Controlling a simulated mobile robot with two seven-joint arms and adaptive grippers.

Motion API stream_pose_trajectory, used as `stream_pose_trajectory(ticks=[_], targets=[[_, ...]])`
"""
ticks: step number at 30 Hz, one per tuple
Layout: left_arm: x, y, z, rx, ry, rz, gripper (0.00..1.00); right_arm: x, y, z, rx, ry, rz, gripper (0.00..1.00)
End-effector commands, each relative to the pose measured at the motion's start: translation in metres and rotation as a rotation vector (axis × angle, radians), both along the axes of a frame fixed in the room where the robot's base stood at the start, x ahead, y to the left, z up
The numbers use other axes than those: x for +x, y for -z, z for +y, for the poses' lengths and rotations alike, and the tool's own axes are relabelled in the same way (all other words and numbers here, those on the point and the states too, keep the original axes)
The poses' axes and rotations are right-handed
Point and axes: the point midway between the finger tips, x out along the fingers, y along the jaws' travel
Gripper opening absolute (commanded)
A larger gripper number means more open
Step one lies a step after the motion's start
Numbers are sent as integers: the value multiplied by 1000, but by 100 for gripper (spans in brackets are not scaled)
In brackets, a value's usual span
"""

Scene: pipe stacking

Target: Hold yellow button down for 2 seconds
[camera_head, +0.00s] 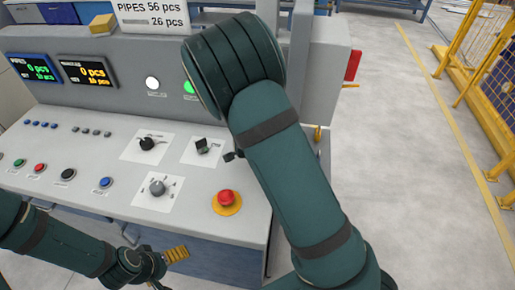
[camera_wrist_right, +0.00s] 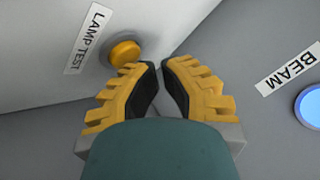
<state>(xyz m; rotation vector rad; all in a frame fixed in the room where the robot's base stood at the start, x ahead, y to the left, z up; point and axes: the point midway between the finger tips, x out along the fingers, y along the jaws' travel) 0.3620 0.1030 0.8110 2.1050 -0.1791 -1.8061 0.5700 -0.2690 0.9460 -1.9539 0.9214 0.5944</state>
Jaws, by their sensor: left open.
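The yellow button (camera_wrist_right: 125,52) shows in the right wrist view, a round dome on a grey panel beside a LAMP TEST label (camera_wrist_right: 90,38). My right gripper (camera_wrist_right: 159,66) is shut, its yellow-backed fingers tip to tip with a thin gap. Its tips are just right of the button in the picture; I cannot tell whether they touch it. In the head view my right arm hides this gripper, and the yellow button does not show. My left gripper (camera_head: 177,255) is open and empty, low in front of the console's front edge.
The console (camera_head: 110,140) carries several small buttons, rotary switches and a red emergency stop (camera_head: 226,198) on a yellow base. A white lamp (camera_head: 152,83) and two displays are on its upright panel. A blue BEAM button (camera_wrist_right: 312,106) shows in the wrist view.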

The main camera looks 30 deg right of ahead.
Motion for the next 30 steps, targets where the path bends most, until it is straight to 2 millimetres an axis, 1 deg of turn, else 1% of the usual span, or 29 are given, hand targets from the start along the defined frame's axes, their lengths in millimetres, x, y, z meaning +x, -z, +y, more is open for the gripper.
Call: stream_pose_trajectory(ticks=[1,3,13,16,30], targets=[[0,-5,0,0,0,0,95,0,-5,0,1,1,0,0],[0,-7,0,0,0,0,95,0,-8,0,1,1,0,0],[0,-6,0,0,0,0,95,0,-8,0,0,-1,-1,0],[0,-9,0,0,0,0,95,0,-10,0,0,-1,-1,0],[0,-46,0,0,0,0,95,0,-52,0,0,-1,-1,0]])
